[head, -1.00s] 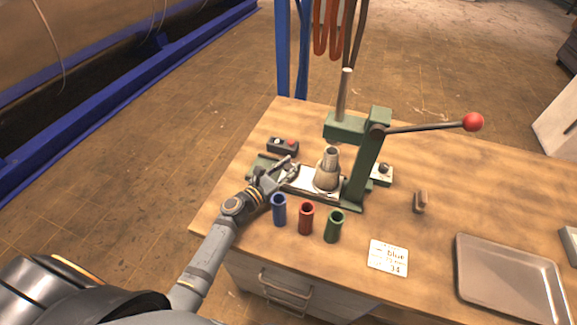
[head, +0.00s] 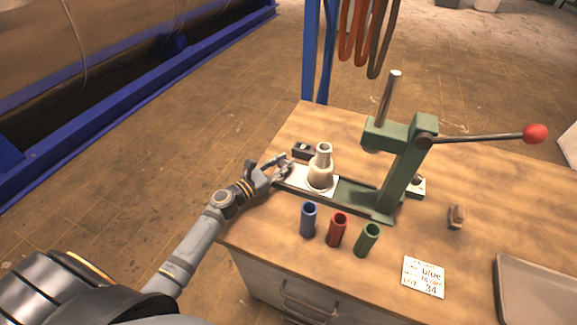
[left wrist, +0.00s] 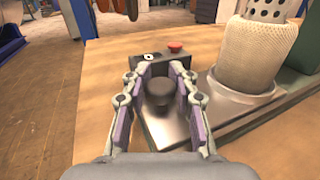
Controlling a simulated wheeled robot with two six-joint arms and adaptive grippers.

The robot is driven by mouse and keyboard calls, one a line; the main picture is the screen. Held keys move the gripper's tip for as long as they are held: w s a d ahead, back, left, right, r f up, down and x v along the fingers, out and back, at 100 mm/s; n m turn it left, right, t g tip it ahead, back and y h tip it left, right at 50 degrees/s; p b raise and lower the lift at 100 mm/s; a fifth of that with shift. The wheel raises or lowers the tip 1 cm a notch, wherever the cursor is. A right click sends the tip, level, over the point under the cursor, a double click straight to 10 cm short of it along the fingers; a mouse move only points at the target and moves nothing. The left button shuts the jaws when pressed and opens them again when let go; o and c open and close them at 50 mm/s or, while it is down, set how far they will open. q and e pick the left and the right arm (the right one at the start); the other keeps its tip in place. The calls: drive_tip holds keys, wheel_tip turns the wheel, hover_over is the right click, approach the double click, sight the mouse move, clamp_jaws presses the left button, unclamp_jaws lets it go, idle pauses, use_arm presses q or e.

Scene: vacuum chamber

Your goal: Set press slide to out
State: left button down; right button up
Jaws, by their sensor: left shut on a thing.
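The green press (head: 403,175) stands on the wooden table, with a green rail along its base. Its slide, a bright metal plate (head: 297,179), lies at the left part of the rail, clear of the ram. A pale stepped holder (head: 320,176) stands upright on the plate. My left gripper (head: 283,169) is at the plate's left end. In the left wrist view its fingers (left wrist: 161,92) are closed around the dark round knob (left wrist: 160,88) on the slide (left wrist: 215,105). My right gripper is not in view.
Blue (head: 308,220), red (head: 337,230) and green (head: 367,240) tubes stand in front of the rail. A control box (head: 301,150) sits behind the slide. A label card (head: 424,277), a small brown block (head: 456,217) and a tray (head: 500,290) lie to the right.

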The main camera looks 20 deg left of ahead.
use_arm(q)
drive_tip(key=shift+a+f, duration=0.1)
drive_tip(key=c, duration=1.4)
unclamp_jaws()
drive_tip(key=shift+c, duration=0.2)
drive_tip(key=o, duration=0.4)
drive_tip(key=shift+s+a, duration=0.2)
drive_tip(key=shift+a, duration=0.1)
drive_tip(key=shift+d, duration=0.1)
drive_tip(key=v, duration=0.7)
drive_tip(key=shift+s, duration=0.15)
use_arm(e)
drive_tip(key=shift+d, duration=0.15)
